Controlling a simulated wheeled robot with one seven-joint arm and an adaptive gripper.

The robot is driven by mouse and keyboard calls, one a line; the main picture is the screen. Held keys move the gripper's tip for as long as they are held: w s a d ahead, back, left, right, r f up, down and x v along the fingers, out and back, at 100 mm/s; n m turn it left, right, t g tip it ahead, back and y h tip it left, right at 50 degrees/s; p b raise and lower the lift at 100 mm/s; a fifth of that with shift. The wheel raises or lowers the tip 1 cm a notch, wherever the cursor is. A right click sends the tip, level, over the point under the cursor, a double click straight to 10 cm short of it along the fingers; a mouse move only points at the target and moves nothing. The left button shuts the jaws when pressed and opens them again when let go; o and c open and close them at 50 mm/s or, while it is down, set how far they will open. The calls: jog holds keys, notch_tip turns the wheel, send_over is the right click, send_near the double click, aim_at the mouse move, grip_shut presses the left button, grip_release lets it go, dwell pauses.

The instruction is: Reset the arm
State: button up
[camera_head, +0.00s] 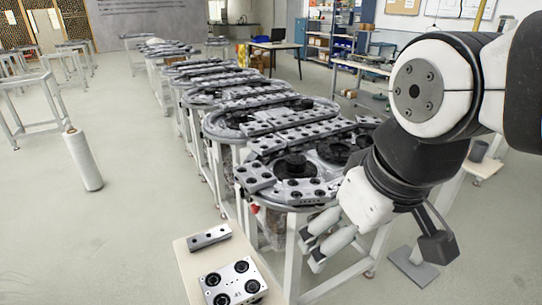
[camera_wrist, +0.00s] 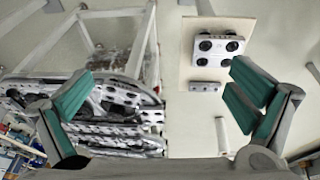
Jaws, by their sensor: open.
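My gripper (camera_head: 310,250) hangs at the lower right of the head view, beside the near end of the ring track (camera_head: 300,185). In the wrist view my gripper (camera_wrist: 158,100) has its two teal-padded fingers wide apart, with nothing between them. Below them lie part of the track and a small light table (camera_wrist: 187,60). My arm is bent and fills the right side of the head view. Its upper part is cut off by the picture edge.
The small table (camera_head: 182,262) at the bottom bears a metal plate with black round holes (camera_head: 233,283) and a narrow metal bar (camera_head: 209,238). A white cylinder (camera_head: 83,160) stands on the floor at left. Open floor lies between it and the track.

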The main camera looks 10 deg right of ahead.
jog(key=shift+s+d+r+m, duration=0.1)
jog(key=shift+s+d+m, duration=0.25)
jog(key=shift+s+m, duration=0.3)
jog(key=shift+s+d+m, duration=0.3)
jog(key=shift+s+m, duration=0.35)
dwell(0.5)
